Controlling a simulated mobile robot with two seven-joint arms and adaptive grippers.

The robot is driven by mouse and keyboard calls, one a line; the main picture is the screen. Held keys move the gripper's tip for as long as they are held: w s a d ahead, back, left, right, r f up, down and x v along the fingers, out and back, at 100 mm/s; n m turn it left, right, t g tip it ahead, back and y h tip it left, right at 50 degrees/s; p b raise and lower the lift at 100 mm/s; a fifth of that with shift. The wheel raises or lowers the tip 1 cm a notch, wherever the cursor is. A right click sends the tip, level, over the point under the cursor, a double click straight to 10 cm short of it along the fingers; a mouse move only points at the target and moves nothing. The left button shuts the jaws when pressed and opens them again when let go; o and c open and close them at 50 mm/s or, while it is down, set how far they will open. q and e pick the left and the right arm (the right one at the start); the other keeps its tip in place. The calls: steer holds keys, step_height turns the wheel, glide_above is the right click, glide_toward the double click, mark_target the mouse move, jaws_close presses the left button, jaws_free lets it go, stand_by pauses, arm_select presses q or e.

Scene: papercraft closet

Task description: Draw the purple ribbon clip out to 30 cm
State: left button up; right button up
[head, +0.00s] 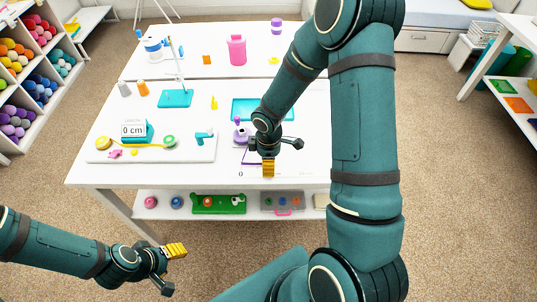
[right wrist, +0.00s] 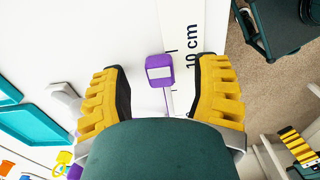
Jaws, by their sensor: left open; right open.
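The purple ribbon clip (right wrist: 159,70), with a pale top face, lies on the white table next to the ruler strip (right wrist: 190,45), near its 10 cm label in the right wrist view. In the head view the gripper and arm hide the clip; a purple holder (head: 241,134) stands just left of the wrist. My left gripper (head: 173,268) is open and empty, low in front of the table.
A teal display (head: 134,131) reads 0 cm beside a yellow tape and green reel (head: 169,141) on a white board. A teal tray (head: 258,109) lies behind my right wrist. The lower shelf (head: 180,216) holds toys.

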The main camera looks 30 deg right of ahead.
steer(key=shift+f, duration=0.35)
steer(key=shift+o, duration=0.2)
jaws_close()
steer(key=shift+r, duration=0.25)
